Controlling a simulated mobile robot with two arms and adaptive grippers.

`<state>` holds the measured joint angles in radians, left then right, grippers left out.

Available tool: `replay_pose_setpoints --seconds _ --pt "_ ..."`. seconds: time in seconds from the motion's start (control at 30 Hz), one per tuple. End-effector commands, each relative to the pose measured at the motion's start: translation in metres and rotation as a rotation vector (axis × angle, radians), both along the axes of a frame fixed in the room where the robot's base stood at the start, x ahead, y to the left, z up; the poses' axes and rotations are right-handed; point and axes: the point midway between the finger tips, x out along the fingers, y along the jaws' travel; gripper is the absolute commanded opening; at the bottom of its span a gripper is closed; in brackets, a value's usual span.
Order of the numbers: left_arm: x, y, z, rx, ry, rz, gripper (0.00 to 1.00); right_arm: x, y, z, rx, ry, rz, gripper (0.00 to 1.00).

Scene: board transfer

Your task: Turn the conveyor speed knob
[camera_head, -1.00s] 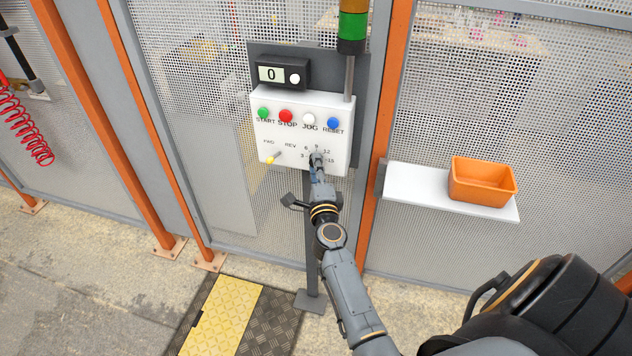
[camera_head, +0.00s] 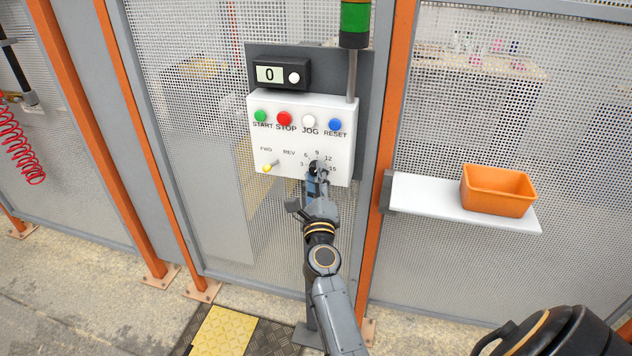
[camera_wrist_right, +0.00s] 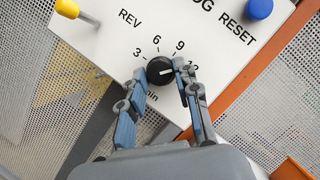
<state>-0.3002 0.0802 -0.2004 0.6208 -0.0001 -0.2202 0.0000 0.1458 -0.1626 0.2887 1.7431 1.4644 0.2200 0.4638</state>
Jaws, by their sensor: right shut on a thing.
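The black speed knob (camera_wrist_right: 159,68) sits low on the white control panel (camera_head: 291,145), inside a printed scale. In the right wrist view its white pointer line points toward the 12 mark. My right gripper (camera_wrist_right: 166,76) is shut on the knob, one fingertip at each side of it. In the head view the right gripper (camera_head: 318,170) reaches up to the panel's lower right and mostly hides the knob. The display (camera_head: 270,74) above the panel reads 0. My left gripper is not in view.
Green START (camera_head: 260,116), red STOP (camera_head: 284,118), white JOG (camera_head: 309,121) and blue RESET (camera_head: 335,125) buttons sit above the knob. A yellow-tipped lever (camera_head: 268,167) is at lower left. An orange bin (camera_head: 497,190) stands on a white shelf (camera_head: 420,196) at right.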

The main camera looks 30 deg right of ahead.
Motion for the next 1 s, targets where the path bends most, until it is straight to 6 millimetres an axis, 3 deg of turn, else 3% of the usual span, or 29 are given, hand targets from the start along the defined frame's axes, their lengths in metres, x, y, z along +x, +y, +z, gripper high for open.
replay_pose_setpoints --seconds 0.3,0.33,0.43,0.77,1.0 --pt "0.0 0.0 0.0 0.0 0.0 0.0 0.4 0.0 0.0 0.0 0.001 0.0 -0.001 0.0" --pt "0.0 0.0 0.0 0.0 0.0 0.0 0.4 0.0 0.0 0.0 0.001 0.0 -0.001 0.35" --pt "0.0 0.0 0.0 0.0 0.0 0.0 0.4 0.0 0.0 0.0 0.001 0.0 -0.001 0.54" --pt "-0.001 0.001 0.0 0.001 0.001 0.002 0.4 -0.002 0.001 -0.001 0.0 0.0 -0.001 0.54" --pt "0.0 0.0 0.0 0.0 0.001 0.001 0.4 -0.03 0.018 -0.01 0.0 0.004 0.0 0.54"
